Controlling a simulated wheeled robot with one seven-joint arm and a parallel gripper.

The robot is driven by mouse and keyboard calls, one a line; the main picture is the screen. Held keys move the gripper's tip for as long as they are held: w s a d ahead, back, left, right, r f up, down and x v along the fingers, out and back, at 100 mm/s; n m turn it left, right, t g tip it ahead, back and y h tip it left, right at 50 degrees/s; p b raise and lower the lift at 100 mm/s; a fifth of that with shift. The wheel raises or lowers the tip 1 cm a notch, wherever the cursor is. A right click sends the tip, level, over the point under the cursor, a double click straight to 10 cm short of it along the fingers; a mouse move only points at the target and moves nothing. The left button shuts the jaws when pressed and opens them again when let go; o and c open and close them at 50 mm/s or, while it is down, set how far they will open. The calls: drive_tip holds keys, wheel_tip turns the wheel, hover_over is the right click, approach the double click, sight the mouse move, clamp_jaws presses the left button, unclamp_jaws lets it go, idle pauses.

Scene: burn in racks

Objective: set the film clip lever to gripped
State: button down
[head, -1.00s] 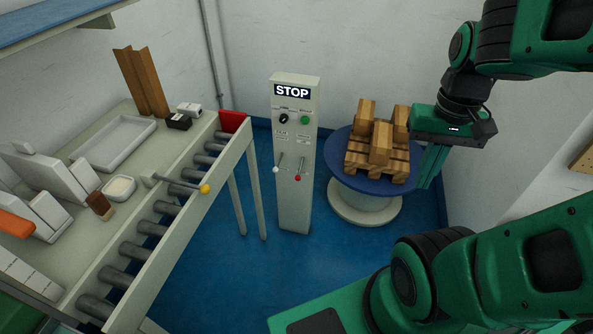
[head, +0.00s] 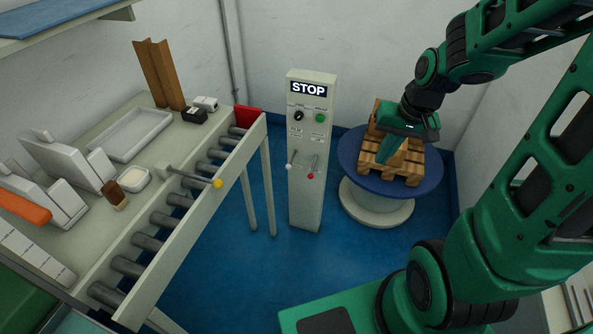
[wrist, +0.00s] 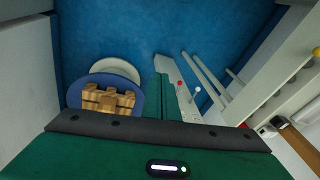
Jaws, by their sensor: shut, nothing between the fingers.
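A grey control post (head: 306,190) stands on the floor at the middle of the head view, with a STOP sign on top. It carries two small levers, one with a white knob (head: 289,167) and one with a red knob (head: 310,176). Their labels are too small to read, so I cannot tell which is the film clip lever. In the wrist view the red knob (wrist: 180,83) and white knob (wrist: 198,89) lie right of my fingers. My gripper (head: 387,164) is shut and empty, pointing down right of the post, apart from both levers, in front of the wood stack.
A blue round turntable (head: 350,165) bears a pallet with wooden blocks (head: 415,170), right of the post. Blue floor (head: 255,270) in front of the post is clear.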

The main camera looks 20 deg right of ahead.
drive_tip(key=w+a+f+m+t+y, duration=0.2)
drive_tip(key=w+a+f+t+y, duration=0.1)
drive_tip(key=w+a+f, duration=0.55)
drive_tip(key=w+a+f+m+t+y, duration=0.25)
drive_tip(key=w+a+f, duration=0.3)
drive_tip(key=w, duration=0.65)
drive_tip(key=m+t+h, duration=0.4)
drive_tip(key=m+h, duration=0.1)
drive_tip(key=m, duration=0.7)
approach(291, 161)
drive_tip(key=s+d+f, duration=0.1)
drive_tip(key=s, duration=0.2)
drive_tip(key=shift+s+d+f+y, duration=0.1)
drive_tip(key=shift+d+y, duration=0.05)
drive_tip(key=shift+y, duration=0.1)
drive_tip(key=x, duration=0.9)
drive_tip(key=shift+f, duration=0.2)
drive_tip(key=shift+d+r, duration=0.1)
